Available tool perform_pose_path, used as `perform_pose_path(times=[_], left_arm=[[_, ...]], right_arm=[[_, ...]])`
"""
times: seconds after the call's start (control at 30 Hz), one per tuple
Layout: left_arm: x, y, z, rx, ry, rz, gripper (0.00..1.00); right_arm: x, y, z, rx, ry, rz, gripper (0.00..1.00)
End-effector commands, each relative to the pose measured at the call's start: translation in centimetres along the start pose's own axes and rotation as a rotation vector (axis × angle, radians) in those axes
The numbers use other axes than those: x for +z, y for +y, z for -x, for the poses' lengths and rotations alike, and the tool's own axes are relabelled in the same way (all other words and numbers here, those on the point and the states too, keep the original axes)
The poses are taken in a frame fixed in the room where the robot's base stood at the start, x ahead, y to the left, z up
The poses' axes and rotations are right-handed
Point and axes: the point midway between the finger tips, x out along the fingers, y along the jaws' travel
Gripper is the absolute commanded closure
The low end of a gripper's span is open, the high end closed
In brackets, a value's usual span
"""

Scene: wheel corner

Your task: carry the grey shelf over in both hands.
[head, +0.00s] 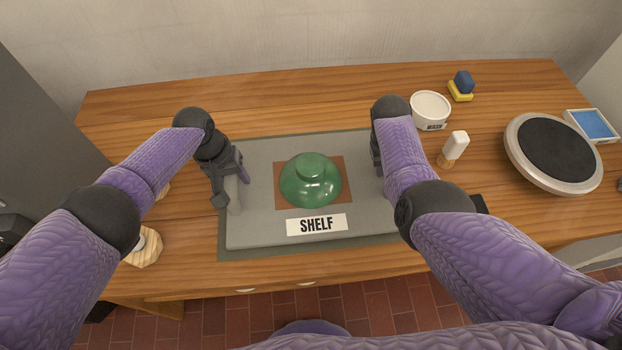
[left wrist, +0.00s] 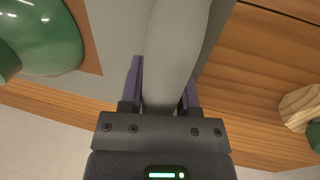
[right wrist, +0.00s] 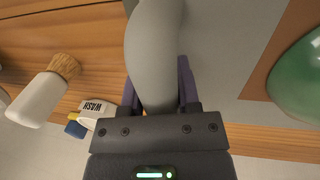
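The grey shelf (head: 262,222), labelled SHELF, lies flat over a darker grey-green mat (head: 228,253) on the wooden bench; I cannot tell whether it is lifted clear. A green domed thing (head: 310,182), like an upturned bowl, sits on its brown square patch (head: 281,203). My left gripper (head: 232,181) is at the shelf's left end, its purple fingers shut on a grey handle (left wrist: 175,50). My right gripper (head: 378,152) is at the right end, its fingers shut on the other handle (right wrist: 155,50). My right arm hides part of that end in the head view.
Right of the shelf are a white WASH tub (head: 430,108), a white-handled brush (head: 454,147), a blue-and-yellow block (head: 461,86), a round dark-topped wheel (head: 555,149) and a blue-filled tray (head: 594,124). A wooden piece (head: 147,252) lies at the front left.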

Motion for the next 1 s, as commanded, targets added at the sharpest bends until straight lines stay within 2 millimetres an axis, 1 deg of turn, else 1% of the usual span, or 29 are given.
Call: perform_pose_path(times=[0.03, 0.07, 0.1, 0.17, 1.0], left_arm=[[0.0, -0.05, 0.01, -0.001, 0.0, 0.0, 0.73], [0.0, -0.05, 0.01, -0.001, 0.0, 0.0, 0.8], [0.0, -0.05, 0.01, -0.001, 0.0, 0.0, 0.88], [0.0, -0.06, 0.01, -0.001, 0.0, 0.001, 1.0], [-0.01, -0.11, 0.04, -0.002, 0.0, 0.001, 1.0]], right_arm=[[0.01, 0.0, 0.0, 0.0, 0.0, 0.0, 0.97], [0.01, 0.0, 0.0, 0.0, -0.001, 0.0, 1.0], [0.01, 0.0, 0.0, 0.0, -0.001, 0.0, 1.0], [0.01, 0.0, 0.0, 0.0, -0.001, 0.0, 1.0], [0.03, 0.04, 0.01, 0.001, -0.001, 0.0, 1.0]])
